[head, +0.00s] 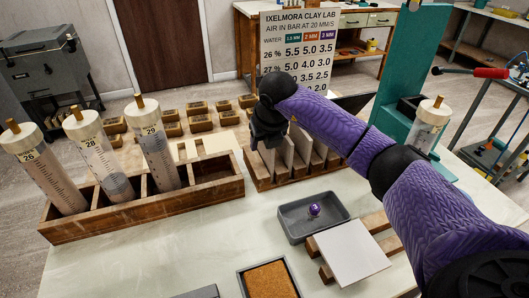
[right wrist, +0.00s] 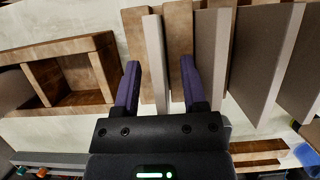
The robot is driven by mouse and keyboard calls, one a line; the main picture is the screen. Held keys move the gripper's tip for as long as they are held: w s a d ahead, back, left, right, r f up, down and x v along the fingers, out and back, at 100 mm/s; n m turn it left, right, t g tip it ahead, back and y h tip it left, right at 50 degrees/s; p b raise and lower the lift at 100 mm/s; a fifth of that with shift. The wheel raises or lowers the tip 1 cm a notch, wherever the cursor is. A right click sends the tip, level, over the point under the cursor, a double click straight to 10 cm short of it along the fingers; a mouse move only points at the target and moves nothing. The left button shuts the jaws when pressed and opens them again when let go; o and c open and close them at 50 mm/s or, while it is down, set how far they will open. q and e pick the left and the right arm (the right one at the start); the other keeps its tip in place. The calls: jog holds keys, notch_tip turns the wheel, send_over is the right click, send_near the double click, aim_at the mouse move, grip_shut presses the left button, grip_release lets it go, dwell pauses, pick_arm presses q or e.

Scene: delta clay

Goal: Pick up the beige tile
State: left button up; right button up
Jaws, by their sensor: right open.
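Several upright beige-to-grey tiles stand in a wooden slotted rack (head: 262,184) at the middle of the table; I cannot tell for sure which is the beige tile. My right gripper (head: 268,138) is over the left end of this rack, with its fingers mostly hidden in the head view. In the right wrist view the right gripper (right wrist: 159,66) is open, its two purple fingers on either side of a thin pale tile (right wrist: 154,50) seen nearly edge-on. Gaps show between the fingers and this tile. A wider grey-beige tile (right wrist: 208,55) stands just right of the fingers. My left gripper is not in view.
A wooden box (head: 130,222) holds numbered cylinders to the left. In front are a grey tray (head: 292,232) with a purple ball, a pale slab (head: 349,252) on wooden slats, and a tray of brown grains (head: 270,281). A teal stand (head: 408,65) rises at right.

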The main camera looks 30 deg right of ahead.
jog(key=shift+f, duration=0.1)
grip_shut()
dwell(0.6)
